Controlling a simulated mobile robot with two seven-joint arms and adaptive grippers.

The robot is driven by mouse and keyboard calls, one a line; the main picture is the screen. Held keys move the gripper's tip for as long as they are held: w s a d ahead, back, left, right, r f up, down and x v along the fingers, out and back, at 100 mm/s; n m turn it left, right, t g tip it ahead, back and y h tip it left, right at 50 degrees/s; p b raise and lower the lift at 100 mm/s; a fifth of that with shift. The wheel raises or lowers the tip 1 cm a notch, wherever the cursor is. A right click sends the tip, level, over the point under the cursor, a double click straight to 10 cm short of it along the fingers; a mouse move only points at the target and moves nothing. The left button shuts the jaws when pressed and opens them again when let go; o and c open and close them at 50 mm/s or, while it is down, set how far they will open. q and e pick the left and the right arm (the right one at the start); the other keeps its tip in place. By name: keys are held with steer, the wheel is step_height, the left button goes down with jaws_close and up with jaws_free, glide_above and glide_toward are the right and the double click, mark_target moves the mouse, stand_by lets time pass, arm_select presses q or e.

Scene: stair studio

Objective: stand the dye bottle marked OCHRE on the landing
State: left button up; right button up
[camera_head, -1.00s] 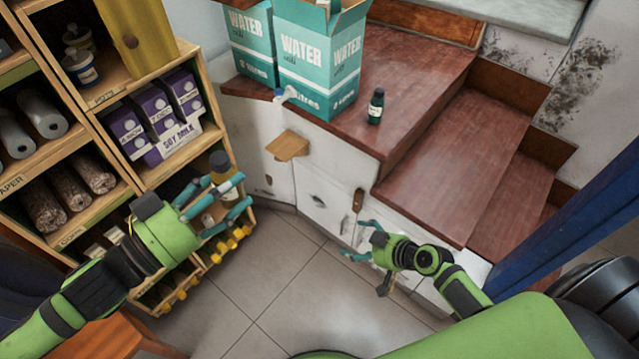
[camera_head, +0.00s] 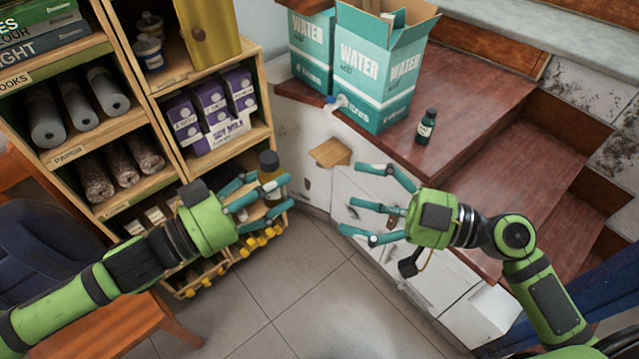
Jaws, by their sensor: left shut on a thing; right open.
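My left gripper (camera_head: 262,207) is shut on a bottle (camera_head: 269,178) with a dark cap and a yellow-brown body, in front of the shelf's right edge. Its fingers hide part of the bottle and I cannot read a marking on it. The landing (camera_head: 462,82) is the dark red wooden top at the head of the steps. A small dark green bottle (camera_head: 426,127) with a pale label stands upright near its front edge; its label is too small to read. My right gripper (camera_head: 362,205) is open and empty in front of the white cabinet, below the landing.
Wooden steps (camera_head: 545,150) go down on the right. A shelf unit (camera_head: 170,185) with soy milk cartons (camera_head: 211,105) stands left. Landing behind the small bottle is bare.

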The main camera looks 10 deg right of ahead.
steer(key=x, duration=1.2)
steer(key=shift+w+d, duration=0.1)
steer(key=c, duration=1.4)
arm_select(q)
steer(key=o, duration=1.4)
steer(key=shift+c, duration=0.2)
